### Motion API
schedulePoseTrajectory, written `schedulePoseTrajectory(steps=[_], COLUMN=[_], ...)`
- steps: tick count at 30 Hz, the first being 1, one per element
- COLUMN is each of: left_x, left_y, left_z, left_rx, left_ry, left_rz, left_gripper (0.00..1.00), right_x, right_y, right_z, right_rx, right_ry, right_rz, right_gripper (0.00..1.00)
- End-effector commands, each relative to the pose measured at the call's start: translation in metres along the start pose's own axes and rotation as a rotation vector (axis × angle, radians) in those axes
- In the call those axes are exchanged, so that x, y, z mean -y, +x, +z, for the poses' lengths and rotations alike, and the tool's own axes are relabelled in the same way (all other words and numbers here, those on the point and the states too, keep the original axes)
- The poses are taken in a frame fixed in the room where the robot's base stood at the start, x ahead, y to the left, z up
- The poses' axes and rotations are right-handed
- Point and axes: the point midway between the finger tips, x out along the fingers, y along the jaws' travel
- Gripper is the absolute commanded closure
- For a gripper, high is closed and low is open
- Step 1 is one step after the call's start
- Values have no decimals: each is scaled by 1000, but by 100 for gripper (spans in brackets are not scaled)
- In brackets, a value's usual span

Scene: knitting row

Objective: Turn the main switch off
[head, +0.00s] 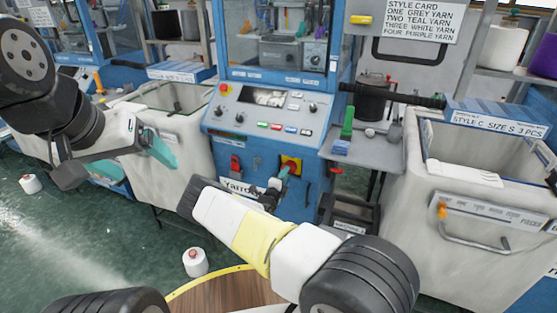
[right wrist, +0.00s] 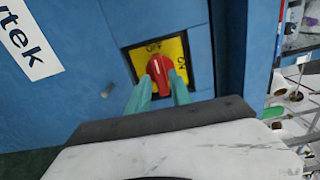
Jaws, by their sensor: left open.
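The main switch is a red knob (right wrist: 160,72) on a yellow plate on the blue machine front (head: 258,150). In the right wrist view its grip runs up and down, toward the OFF lettering at the plate's top; ON stands at the right. My right gripper (right wrist: 161,88) has its teal fingers on both sides of the knob, close against it, and looks shut on it. In the head view the switch (head: 291,163) is partly hidden by the right gripper. My left gripper (head: 150,150) is open and empty, above the left white bin.
A control panel (head: 265,110) with a red button is above the switch. White bins (head: 178,130) stand left and right (head: 440,240). A grey side table (head: 365,150) is right of the machine. A white cone (head: 195,262) is on the floor beside a round wooden top (head: 228,293).

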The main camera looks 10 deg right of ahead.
Motion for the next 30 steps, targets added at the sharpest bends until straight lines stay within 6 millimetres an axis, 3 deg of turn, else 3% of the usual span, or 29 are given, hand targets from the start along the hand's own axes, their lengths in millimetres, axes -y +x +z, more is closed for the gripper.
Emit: schedulePoseTrajectory(steps=[15,26,30], left_x=[0,0,0], left_y=[0,0,0], left_z=[0,0,0], left_rx=[0,0,0], left_ry=[0,0,0], left_rz=[0,0,0], left_gripper=[15,15,15], right_x=[0,1,15], right_y=[-40,-43,-39], right_z=[0,-1,-10], right_rx=[-1,-1,-54], right_ry=[0,1,73], right_rz=[-1,-1,-2], right_gripper=[75,75,75])
